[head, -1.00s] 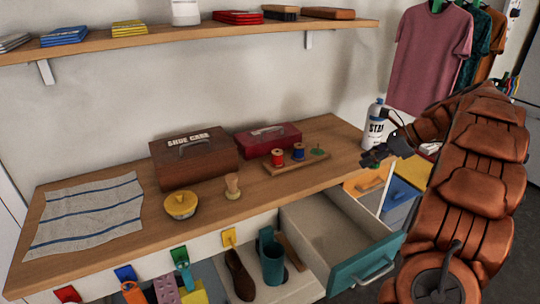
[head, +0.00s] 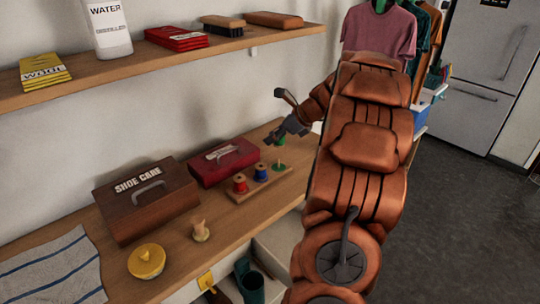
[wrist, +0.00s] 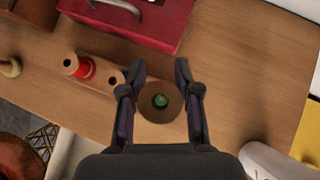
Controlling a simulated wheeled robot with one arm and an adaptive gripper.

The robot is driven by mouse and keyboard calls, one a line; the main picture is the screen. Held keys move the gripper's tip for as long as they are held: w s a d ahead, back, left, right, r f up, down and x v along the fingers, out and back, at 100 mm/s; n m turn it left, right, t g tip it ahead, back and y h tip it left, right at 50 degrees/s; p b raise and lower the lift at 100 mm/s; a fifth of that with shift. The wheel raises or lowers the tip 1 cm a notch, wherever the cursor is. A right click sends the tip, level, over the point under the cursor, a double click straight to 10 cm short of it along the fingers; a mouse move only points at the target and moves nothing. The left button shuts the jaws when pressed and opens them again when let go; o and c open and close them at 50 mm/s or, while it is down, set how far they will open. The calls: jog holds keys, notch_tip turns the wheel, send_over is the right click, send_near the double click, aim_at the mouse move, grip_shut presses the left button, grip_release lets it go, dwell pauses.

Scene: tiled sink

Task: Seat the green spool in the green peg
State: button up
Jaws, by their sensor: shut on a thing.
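The green spool (head: 281,140) is held in my gripper (head: 288,130) above the right end of a small wooden rack (head: 246,194). In the wrist view its round brown top (wrist: 148,118) with a green centre lies between the two fingers of my gripper (wrist: 160,75). The green peg (head: 279,166) stands on the rack's right end, below the spool with a visible gap in the head view. In the wrist view I cannot tell the peg from the spool's centre.
A shelf (head: 200,55) runs above.

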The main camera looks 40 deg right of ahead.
aim_at(274, 166)
jog(key=shift+f+p, duration=0.3)
jog(key=shift+f, duration=3.95)
jog(key=shift+f, duration=0.1)
jog(key=o, duration=0.9)
jog(key=shift+o, duration=0.2)
jog(key=shift+s+d+r, duration=0.1)
jog(key=shift+s+r, duration=0.1)
jog(key=shift+r, duration=0.05)
jog(key=b+v, duration=0.1)
jog(key=v, duration=1)
jog(key=shift+s+r, duration=0.15)
jog(key=shift+r, duration=0.05)
